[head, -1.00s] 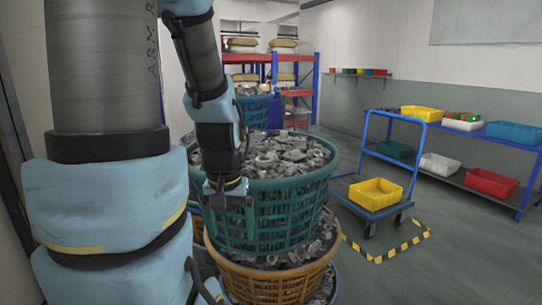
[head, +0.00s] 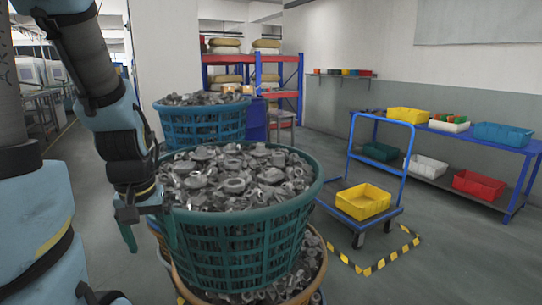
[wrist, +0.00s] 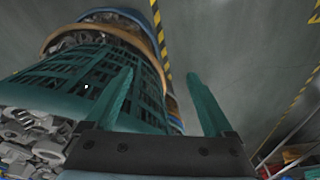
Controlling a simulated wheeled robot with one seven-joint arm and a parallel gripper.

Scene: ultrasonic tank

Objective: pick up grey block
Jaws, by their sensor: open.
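My gripper (head: 147,232) hangs at the left side of the front green basket (head: 240,235), fingers pointing down. In the wrist view my gripper (wrist: 163,92) is open, with nothing between its two green fingers. The basket's slatted wall (wrist: 75,75) lies behind and to the left of the fingers there; I cannot tell whether they touch. The basket is heaped with grey metal parts (head: 235,178), some ring-shaped. I cannot single out one grey block among them.
An orange basket (head: 310,270) of parts stands under the green one, and a blue basket (head: 205,125) stands behind. To the right are a blue trolley (head: 345,205) with a yellow bin (head: 363,201) and a blue bench (head: 465,137) with bins. Floor between is clear.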

